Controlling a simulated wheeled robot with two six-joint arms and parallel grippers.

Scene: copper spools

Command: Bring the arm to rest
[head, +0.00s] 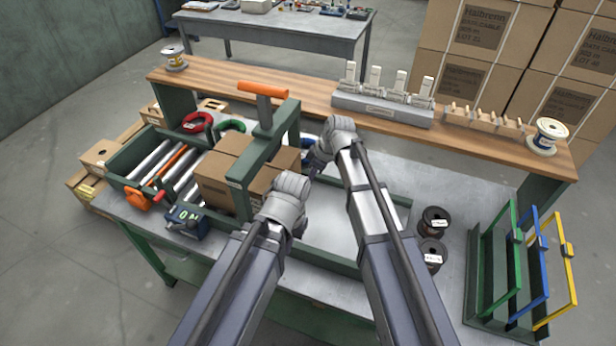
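My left arm comes in from the bottom, and its grey wrist (286,205) is over the front of the green-framed tray, in front of the brown cartons. Its fingers are hidden behind the wrist. My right arm reaches farther, and its wrist (338,138) is above the tray's back edge, right of the orange handle. I see nothing clearly held in either gripper. Two dark spools (433,222) with white labels stand on the grey bench right of my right arm.
A green tray (345,268) holds brown cartons (226,170) under an orange-handled bar (262,89). A wooden shelf (310,92) behind carries a white-flanged spool (174,58) at left, another spool (547,135) at right, and a clamp fixture (383,108). Colored frames (525,265) stand at right.

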